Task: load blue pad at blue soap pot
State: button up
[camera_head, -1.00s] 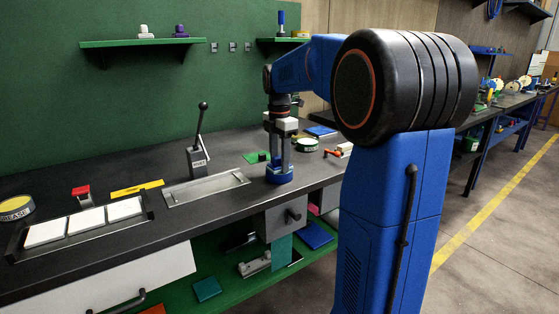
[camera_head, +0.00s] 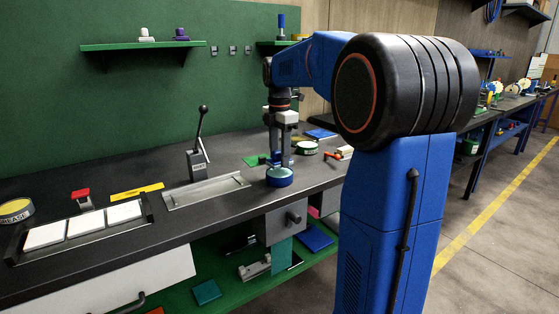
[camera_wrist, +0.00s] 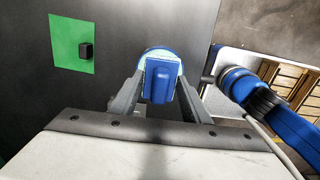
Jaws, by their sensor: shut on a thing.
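My gripper (camera_head: 281,150) is shut on the blue pad (camera_head: 275,158), a small blue block with a handle-like back. The blue soap pot (camera_head: 280,180) is a low round blue tub with a pale top, standing on the dark bench near its front edge. The pad is held just above the pot, with a small gap seeming to show. In the wrist view the pad (camera_wrist: 160,82) sits between the two grey fingers, in front of the pot's round rim (camera_wrist: 153,50). The pad's underside is hidden.
A green mat (camera_wrist: 66,45) with a black knob lies left of the pot. A green-labelled tin (camera_head: 305,147) and an orange-handled item (camera_head: 332,155) are to the right. A lever stand (camera_head: 198,160) and metal tray (camera_head: 205,190) stand to the left.

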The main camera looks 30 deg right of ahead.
aim_at(280, 151)
jog(key=shift+r, duration=2)
